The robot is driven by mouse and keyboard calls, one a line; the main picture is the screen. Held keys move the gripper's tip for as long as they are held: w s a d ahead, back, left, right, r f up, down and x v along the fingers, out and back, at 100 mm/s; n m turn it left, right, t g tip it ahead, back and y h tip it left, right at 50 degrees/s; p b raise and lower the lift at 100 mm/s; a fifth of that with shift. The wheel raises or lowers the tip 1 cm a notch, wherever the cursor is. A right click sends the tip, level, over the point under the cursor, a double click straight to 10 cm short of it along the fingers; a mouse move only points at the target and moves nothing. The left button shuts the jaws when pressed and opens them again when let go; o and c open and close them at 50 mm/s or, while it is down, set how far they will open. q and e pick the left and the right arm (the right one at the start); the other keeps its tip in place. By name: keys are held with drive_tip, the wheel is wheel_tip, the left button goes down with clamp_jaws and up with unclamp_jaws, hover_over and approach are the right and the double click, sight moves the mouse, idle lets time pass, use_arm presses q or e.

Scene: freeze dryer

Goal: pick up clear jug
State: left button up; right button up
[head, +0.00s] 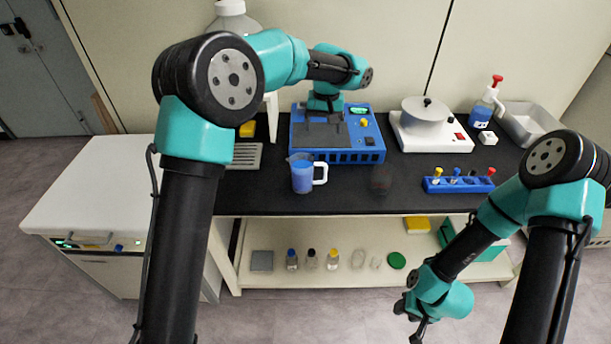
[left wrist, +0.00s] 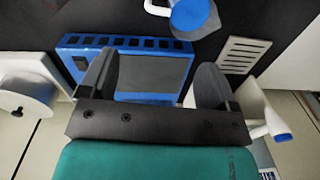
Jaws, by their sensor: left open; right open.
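The clear jug (head: 302,173) stands upright on the black bench top, in front of the blue device (head: 338,156). It holds blue liquid and its white handle points right in the head view. It also shows at the top edge of the left wrist view (left wrist: 193,16), partly cut off. My left gripper (head: 322,132) is open and empty over the blue device, behind the jug and apart from it. In the left wrist view its two fingers (left wrist: 158,78) frame the device's grey top. My right gripper (head: 415,318) is open and empty, low in front of the bench.
A white heating device with a round pot (head: 427,120) stands to the right. A blue rack (head: 459,181) with several coloured-cap tubes sits at the front right. A grey slotted plate (head: 245,156) lies left.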

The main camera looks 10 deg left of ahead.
sight(320, 165)
use_arm(q)
drive_tip(key=f, duration=1.2)
drive_tip(key=shift+a, duration=0.2)
drive_tip(key=shift+w+f, duration=0.2)
drive_tip(key=shift+f, duration=2.4)
drive_tip(key=c, duration=1.4)
